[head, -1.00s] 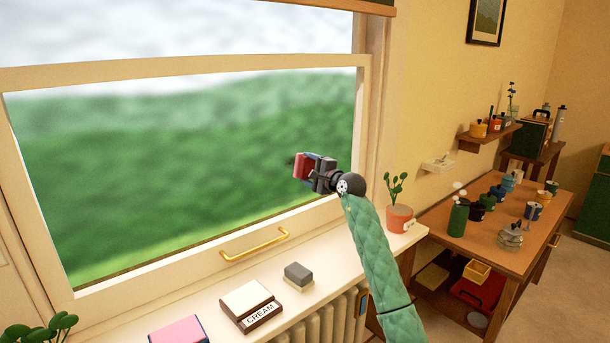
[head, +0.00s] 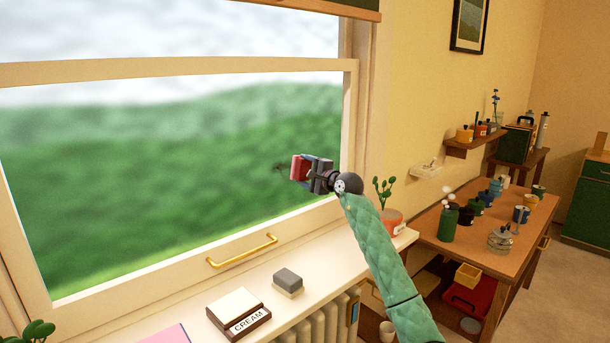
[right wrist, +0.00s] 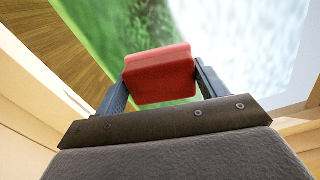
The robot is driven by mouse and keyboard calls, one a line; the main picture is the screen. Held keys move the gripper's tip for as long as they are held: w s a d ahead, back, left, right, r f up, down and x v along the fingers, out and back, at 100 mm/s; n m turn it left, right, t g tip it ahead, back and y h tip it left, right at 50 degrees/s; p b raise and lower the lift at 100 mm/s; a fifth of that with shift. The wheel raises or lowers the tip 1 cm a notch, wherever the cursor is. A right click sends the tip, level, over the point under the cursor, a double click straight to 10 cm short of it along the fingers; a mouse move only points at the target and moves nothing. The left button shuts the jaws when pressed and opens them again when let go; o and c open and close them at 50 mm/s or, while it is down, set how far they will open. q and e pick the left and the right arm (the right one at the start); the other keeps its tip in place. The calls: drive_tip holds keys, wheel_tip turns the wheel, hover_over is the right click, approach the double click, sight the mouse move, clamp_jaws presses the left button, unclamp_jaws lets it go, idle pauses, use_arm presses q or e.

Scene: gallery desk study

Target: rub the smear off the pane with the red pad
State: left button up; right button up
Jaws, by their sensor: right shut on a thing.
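The red pad (head: 298,168) is held in my right gripper (head: 309,171), which is shut on it in front of the lower window pane (head: 150,160). The right wrist view also shows the red pad (right wrist: 160,74) gripped between the two fingers. A small faint dark smear (head: 279,168) shows on the pane just left of the pad. I cannot tell whether the pad touches the glass. My left gripper is not in view.
The sill below holds a grey-topped block (head: 288,281), a box marked CREAM (head: 238,313), and a potted plant (head: 391,223) right of my arm. A brass handle (head: 242,250) sticks out from the lower sash rail. A cluttered wooden table (head: 480,245) stands at right.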

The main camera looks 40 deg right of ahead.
drive_tip(key=shift+a, duration=0.5)
drive_tip(key=shift+s+a, duration=0.1)
drive_tip(key=shift+a, duration=1.25)
drive_tip(key=shift+a, duration=0.15)
